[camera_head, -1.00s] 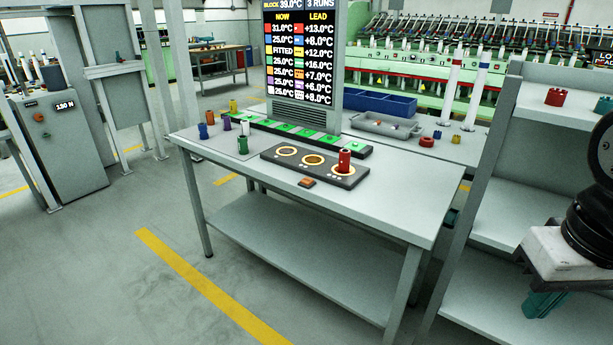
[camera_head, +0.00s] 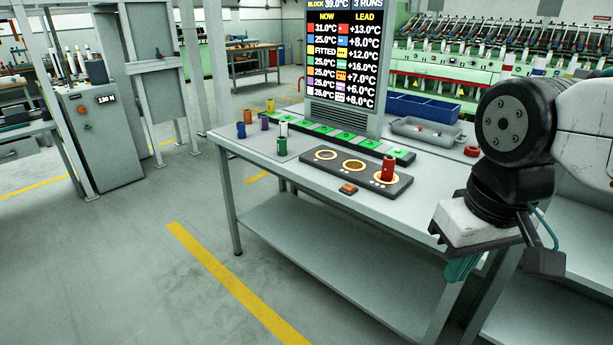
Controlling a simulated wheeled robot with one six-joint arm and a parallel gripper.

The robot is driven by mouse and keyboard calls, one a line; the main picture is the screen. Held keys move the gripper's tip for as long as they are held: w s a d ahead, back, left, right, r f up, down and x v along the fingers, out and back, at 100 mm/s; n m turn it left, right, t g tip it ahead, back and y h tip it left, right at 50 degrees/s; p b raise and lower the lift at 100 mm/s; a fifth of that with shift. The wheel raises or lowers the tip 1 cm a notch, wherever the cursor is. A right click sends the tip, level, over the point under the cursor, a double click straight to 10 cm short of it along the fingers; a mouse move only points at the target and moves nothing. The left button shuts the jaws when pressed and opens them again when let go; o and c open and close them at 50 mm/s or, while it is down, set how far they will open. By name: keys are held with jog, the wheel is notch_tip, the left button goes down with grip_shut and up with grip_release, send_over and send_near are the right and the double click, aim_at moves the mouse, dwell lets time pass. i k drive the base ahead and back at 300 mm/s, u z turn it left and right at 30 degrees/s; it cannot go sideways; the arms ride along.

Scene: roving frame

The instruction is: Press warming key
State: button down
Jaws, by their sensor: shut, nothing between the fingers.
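A small orange key (camera_head: 348,188) on a dark base sits on the table in front of a black block (camera_head: 355,172) with several ringed wells. A red cylinder (camera_head: 388,168) stands upright in the block's right well; the other wells look empty. A strip of green keys (camera_head: 345,136) runs behind the block. No label tells which is the warming key. A display (camera_head: 343,50) above reads "BLOCK 39.0°C, 3 RUNS", with NOW and LEAD columns. My gripper (camera_head: 462,270) hangs at the table's right end, right of the orange key and apart from it. Its teal fingers are shut and empty, partly hidden by the hand.
Blue, purple, white, orange, yellow and green cylinders (camera_head: 282,147) stand at the table's left end. A grey tray (camera_head: 428,131) and blue bins (camera_head: 424,107) lie behind. The tabletop (camera_head: 300,192) around the orange key is clear.

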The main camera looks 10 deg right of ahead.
aim_at(350, 188)
jog(key=u, duration=0.15)
jog(key=i, duration=1.05)
jog(key=z, duration=0.45)
